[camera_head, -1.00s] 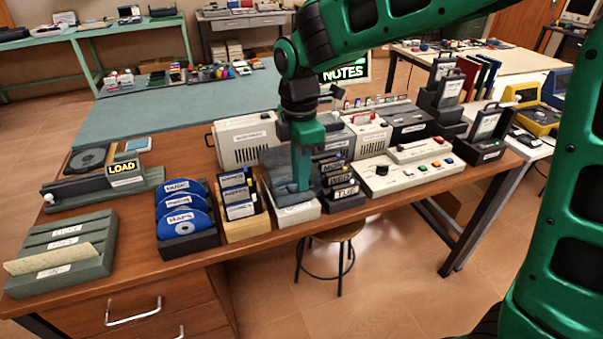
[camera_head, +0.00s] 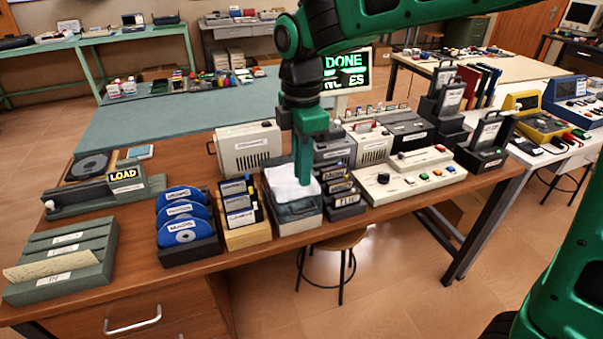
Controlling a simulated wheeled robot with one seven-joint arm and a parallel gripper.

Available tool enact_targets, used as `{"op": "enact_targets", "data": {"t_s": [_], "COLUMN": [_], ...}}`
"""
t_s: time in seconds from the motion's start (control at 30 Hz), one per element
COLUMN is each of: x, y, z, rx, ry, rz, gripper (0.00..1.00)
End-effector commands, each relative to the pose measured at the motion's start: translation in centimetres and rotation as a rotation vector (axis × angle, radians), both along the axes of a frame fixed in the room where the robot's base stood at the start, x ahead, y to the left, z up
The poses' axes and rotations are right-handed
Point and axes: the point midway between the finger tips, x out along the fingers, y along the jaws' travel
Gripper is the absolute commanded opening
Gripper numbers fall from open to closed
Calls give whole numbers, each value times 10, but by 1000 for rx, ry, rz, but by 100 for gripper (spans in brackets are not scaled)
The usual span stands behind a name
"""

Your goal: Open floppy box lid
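The floppy box (camera_head: 298,222) is a light grey box near the front edge of the wooden desk, between a wooden disk holder and a dark card rack. A pale, whitish panel shows in its upper part, with grey, see-through-looking walls in front. I cannot tell the exact angle of its lid. My gripper (camera_head: 303,182) points down from above, its green fingers at the box's upper right part. I cannot tell if they touch it. The fingers overlap in this view, so their gap is hidden. I see nothing held.
The wooden disk holder (camera_head: 247,227) is close on the left, the dark card rack (camera_head: 346,207) close on the right. A beige control panel (camera_head: 412,178) is farther right. Blue discs (camera_head: 184,222) stand left. A screen (camera_head: 345,73) behind reads "DONE". A stool (camera_head: 335,240) is below.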

Motion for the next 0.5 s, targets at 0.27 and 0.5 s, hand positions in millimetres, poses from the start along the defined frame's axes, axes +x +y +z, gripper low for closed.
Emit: {"op": "enact_targets", "data": {"t_s": [0.27, 0.5], "x": [0, 0], "y": [0, 0], "z": [17, 31], "rx": [0, 0], "ry": [-1, -1], "rz": [0, 0], "gripper": [14, 14]}}
